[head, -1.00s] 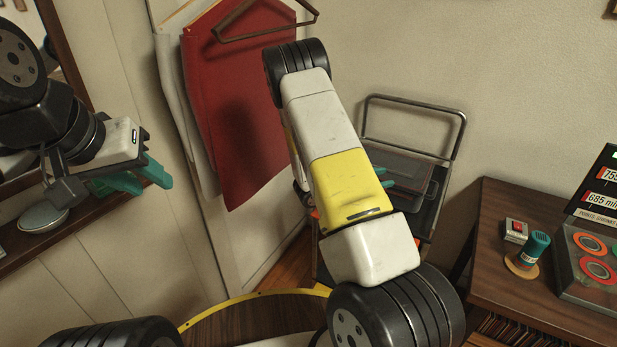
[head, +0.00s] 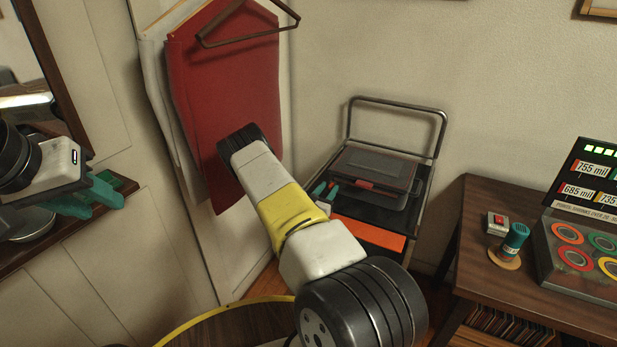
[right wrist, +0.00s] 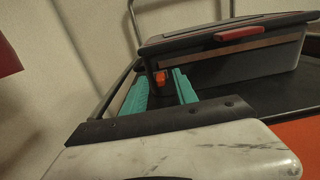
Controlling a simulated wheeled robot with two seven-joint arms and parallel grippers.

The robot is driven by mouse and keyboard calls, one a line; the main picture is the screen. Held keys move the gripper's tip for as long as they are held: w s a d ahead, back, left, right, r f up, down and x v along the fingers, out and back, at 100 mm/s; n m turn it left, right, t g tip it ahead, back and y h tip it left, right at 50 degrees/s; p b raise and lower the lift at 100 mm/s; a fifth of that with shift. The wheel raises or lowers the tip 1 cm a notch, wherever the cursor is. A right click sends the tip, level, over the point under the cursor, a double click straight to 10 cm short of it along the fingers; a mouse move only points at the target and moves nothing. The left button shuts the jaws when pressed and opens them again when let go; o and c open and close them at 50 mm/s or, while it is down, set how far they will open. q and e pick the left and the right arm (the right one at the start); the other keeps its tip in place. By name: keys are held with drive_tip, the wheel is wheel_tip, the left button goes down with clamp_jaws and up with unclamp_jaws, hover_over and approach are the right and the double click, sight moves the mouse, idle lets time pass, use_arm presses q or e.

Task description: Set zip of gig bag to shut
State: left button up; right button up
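The gig bag (head: 372,167) appears to be the dark grey case with a red handle, lying on a black cart. In the right wrist view the bag (right wrist: 240,65) shows a brown band along its side, with a small orange zip pull (right wrist: 161,78) at its left end. My right gripper (head: 326,190) is at the bag's left end. Its teal fingers (right wrist: 160,88) stand apart, with the pull seen in the gap; I cannot tell whether they touch it. My left gripper (head: 90,197) is open and empty at the far left, away from the bag.
The cart has a tubular handle (head: 398,106) behind the bag and an orange front strip (head: 367,235). A red cloth (head: 225,90) hangs left of it. A wooden table (head: 480,225) with a control box stands right. A shelf (head: 60,245) is near my left gripper.

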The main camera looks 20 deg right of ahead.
drive_tip(key=shift+w+d, duration=0.35)
drive_tip(key=shift+d, duration=0.15)
drive_tip(key=shift+c, duration=0.2)
clamp_jaws()
idle(1.0)
